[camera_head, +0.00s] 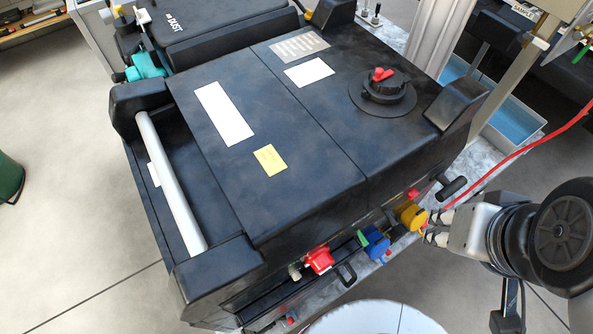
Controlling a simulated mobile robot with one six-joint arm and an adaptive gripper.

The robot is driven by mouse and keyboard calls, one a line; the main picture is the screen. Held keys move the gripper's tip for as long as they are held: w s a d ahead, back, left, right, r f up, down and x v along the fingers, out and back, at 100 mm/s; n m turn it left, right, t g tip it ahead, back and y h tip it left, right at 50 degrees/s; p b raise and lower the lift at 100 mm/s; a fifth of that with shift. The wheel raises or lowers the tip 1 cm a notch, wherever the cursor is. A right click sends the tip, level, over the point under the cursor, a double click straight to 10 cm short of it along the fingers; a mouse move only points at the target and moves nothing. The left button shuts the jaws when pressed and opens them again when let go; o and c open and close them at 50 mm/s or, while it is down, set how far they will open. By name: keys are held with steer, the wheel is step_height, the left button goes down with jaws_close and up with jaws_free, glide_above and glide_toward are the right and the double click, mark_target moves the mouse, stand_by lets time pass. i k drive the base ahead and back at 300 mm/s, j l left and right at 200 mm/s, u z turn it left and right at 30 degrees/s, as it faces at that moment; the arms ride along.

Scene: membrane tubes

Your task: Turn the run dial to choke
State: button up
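A large black machine (250,100) fills the middle of the head view. Its lower front side carries a yellow round knob (410,214), a blue knob (375,241) and a red knob (319,260). I cannot read any markings, so I cannot tell which is the run dial or where choke lies. My gripper (428,226) is at the right of the yellow knob, with its fingers apart and pointing left at it. Its tips are close to the knob; I cannot tell whether they touch it. Nothing shows held between them.
A black cap with a red lever (382,76) sits on the machine's top. A black handle (452,188) juts out above my gripper. A red cable (520,152) runs behind my arm. A white rounded surface (375,318) is at the bottom edge.

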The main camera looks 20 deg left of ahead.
mark_target(321, 261)
steer(key=k+j+u, duration=0.1)
steer(key=k+u, duration=0.25)
steer(key=k+j+u, duration=0.15)
steer(key=k+u, duration=0.25)
steer(key=k+l+u, duration=0.2)
steer(key=k+l, duration=0.15)
steer(key=k, duration=0.15)
steer(key=k+l+u, duration=0.2)
steer(key=k, duration=0.3)
